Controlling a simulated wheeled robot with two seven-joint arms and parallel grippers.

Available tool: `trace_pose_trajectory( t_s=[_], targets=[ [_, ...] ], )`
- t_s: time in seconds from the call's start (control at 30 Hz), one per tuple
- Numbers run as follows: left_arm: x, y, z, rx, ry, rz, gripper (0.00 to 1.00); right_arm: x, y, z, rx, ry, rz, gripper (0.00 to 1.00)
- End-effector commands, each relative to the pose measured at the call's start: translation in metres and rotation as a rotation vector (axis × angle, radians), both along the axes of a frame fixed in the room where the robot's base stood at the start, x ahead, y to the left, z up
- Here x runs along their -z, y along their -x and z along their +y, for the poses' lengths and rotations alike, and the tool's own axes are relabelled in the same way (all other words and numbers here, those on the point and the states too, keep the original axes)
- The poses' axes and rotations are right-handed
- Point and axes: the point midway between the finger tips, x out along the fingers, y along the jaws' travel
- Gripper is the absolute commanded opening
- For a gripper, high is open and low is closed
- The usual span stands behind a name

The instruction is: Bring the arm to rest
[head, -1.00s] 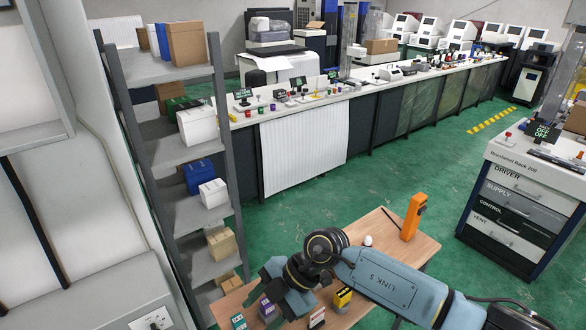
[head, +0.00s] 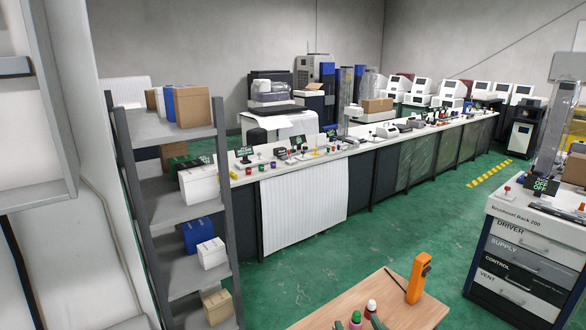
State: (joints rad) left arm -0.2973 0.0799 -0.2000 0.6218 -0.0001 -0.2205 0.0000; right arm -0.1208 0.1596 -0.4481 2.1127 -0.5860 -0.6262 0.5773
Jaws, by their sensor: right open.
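Only a small part of my right gripper (head: 359,325) shows, at the bottom edge of the head view over the wooden table (head: 325,306). Its jaws are open, and the rest of it and its arm are out of frame. My left gripper is not in view.
An orange handheld device (head: 418,279) stands upright on the table's right part. A grey shelf (head: 173,213) with boxes stands at the left. A drawer cabinet (head: 523,255) is at the right. Green floor (head: 385,225) lies open between the table and the long bench (head: 357,163).

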Motion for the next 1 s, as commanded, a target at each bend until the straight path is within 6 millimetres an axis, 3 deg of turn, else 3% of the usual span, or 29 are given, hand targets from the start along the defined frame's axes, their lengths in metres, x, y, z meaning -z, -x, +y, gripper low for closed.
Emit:
trace_pose_trajectory(
  t_s=[0.1,0.3,0.5,0.67,1.0],
  targets=[
    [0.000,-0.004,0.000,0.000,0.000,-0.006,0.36,0.049,0.042,-0.044,0.113,0.024,0.282,0.52],
    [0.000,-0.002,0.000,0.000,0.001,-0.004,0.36,0.102,0.120,-0.082,0.145,0.077,0.670,0.52],
    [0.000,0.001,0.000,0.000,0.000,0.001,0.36,0.123,0.186,-0.095,0.090,0.113,0.931,0.52],
    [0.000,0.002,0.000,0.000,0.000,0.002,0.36,0.129,0.235,-0.101,0.021,0.137,1.105,0.52],
    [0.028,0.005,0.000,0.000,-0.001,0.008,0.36,0.235,0.223,-0.098,0.010,0.144,1.150,0.52]
  ],
)
